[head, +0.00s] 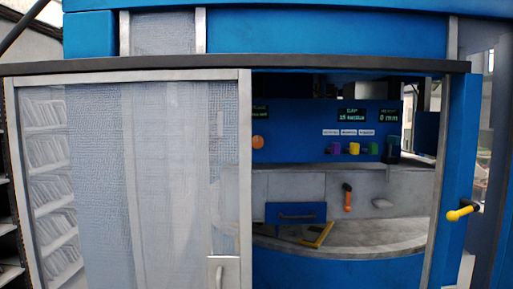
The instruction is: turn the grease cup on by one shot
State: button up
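I cannot tell for certain which part is the grease cup. In the head view, a dark, cup-like piece (393,147) stands at the right end of the blue control panel (290,135), inside the machine's opening. A lever with a yellow knob (462,212) sticks out from the blue post (459,160) at the right. My gripper is not in view.
A framed mesh door (170,180) covers the left half; the right half is open. The panel has displays, an orange button (259,142) and purple, yellow and green knobs. Below are a blue drawer front (296,212) and a yellow-edged piece (318,234). A dark rail (350,63) crosses above.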

aim_at(258, 142)
jog(key=z, duration=0.15)
jog(key=k, duration=0.35)
jog(key=u, duration=1)
jog(key=i, duration=0.9)
jog(key=u, duration=0.1)
